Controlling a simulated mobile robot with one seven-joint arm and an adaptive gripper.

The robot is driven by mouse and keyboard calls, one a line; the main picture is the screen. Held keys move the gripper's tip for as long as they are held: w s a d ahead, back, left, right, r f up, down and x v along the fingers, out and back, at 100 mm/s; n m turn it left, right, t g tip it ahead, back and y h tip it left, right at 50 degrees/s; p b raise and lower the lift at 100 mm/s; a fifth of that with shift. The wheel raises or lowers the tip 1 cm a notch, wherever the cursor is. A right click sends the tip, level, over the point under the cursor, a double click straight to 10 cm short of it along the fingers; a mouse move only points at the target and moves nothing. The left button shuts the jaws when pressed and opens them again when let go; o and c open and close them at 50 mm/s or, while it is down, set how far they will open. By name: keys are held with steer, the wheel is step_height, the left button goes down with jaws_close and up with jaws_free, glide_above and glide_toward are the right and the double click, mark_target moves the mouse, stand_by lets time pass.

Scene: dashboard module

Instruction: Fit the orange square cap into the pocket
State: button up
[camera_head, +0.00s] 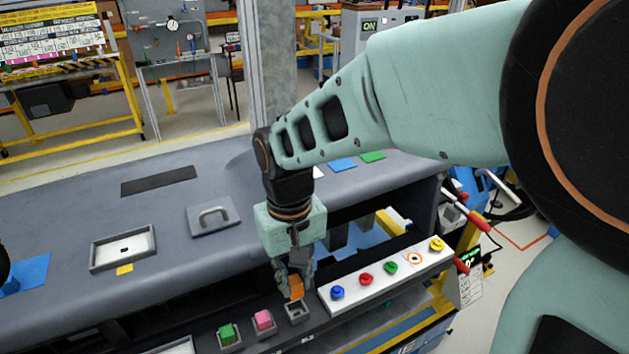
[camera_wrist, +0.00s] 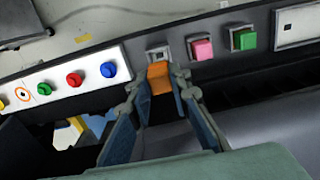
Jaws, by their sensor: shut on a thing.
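The orange square cap (camera_head: 296,286) is held between the fingertips of my gripper (camera_head: 293,268), which points down at the front ledge of the dashboard. In the wrist view the cap (camera_wrist: 159,79) sits between the two fingers of my gripper (camera_wrist: 161,82), and both touch its sides. The empty square pocket (camera_head: 297,310) is just below the cap in the head view. In the wrist view the pocket (camera_wrist: 158,54) shows directly beyond the cap, partly covered by it. The exact gap between cap and pocket cannot be told.
A pink cap (camera_head: 263,319) and a green cap (camera_head: 228,333) sit in pockets to the left. A white button panel (camera_head: 385,274) with blue, red, green and yellow buttons lies close on the right. A grey handled plate (camera_head: 213,215) is farther back.

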mark_target(296, 291)
steer(key=shift+f+b, duration=1.2)
steer(key=shift+f, duration=0.7)
steer(key=shift+f+b, duration=1.1)
steer(key=shift+f, duration=0.4)
steer(key=o, duration=0.9)
steer(key=shift+r, duration=0.15)
step_height(296, 291, up, 7)
steer(key=shift+r, duration=0.2)
